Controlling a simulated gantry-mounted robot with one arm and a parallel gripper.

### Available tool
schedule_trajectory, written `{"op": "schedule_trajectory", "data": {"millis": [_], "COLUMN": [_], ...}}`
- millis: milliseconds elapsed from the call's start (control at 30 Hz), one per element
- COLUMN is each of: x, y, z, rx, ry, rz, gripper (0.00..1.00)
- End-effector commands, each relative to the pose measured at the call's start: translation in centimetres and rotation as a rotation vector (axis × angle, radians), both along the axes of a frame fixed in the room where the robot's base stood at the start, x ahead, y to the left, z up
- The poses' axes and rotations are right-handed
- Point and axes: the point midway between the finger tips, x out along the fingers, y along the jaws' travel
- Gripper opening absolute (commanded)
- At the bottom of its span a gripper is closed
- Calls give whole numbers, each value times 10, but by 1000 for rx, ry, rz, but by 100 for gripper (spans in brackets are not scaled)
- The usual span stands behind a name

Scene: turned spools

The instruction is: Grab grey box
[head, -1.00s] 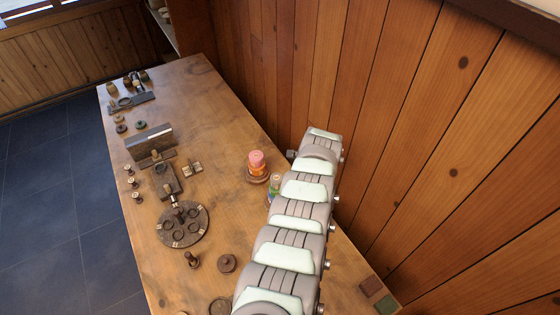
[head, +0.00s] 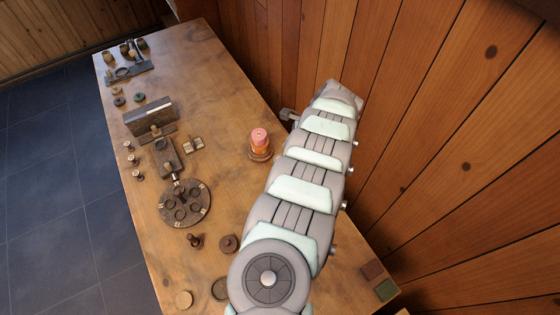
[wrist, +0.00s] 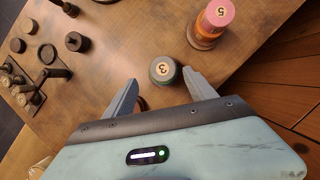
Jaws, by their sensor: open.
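I cannot make out a grey box for certain in either view. A dark grey-brown upright block (head: 150,117) stands on the left side of the table in the head view. My gripper (wrist: 160,76) is open and empty in the wrist view, its two grey fingers apart. A round spool with a grey-green rim and a "3" on its pale top (wrist: 162,70) shows between and just beyond the fingertips. I cannot tell its height relative to them. My arm hides this spool in the head view.
A stack with a pink top marked "5" (wrist: 219,14) stands just beyond, also in the head view (head: 260,138). A round dark holder (head: 185,203) and several small turned pieces lie on the left half of the table. A wooden wall runs along the right edge.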

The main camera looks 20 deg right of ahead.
Motion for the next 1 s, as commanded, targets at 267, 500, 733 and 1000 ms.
{"op": "schedule_trajectory", "data": {"millis": [267, 500, 733, 1000], "x": [6, 13, 16, 15], "y": [6, 16, 20, 19], "z": [-19, -41, -46, -46], "rx": [-4, -1, -1, -1], "ry": [3, 2, -2, -2], "rz": [-1, 0, -1, -1], "gripper": [65, 65, 65, 55]}}
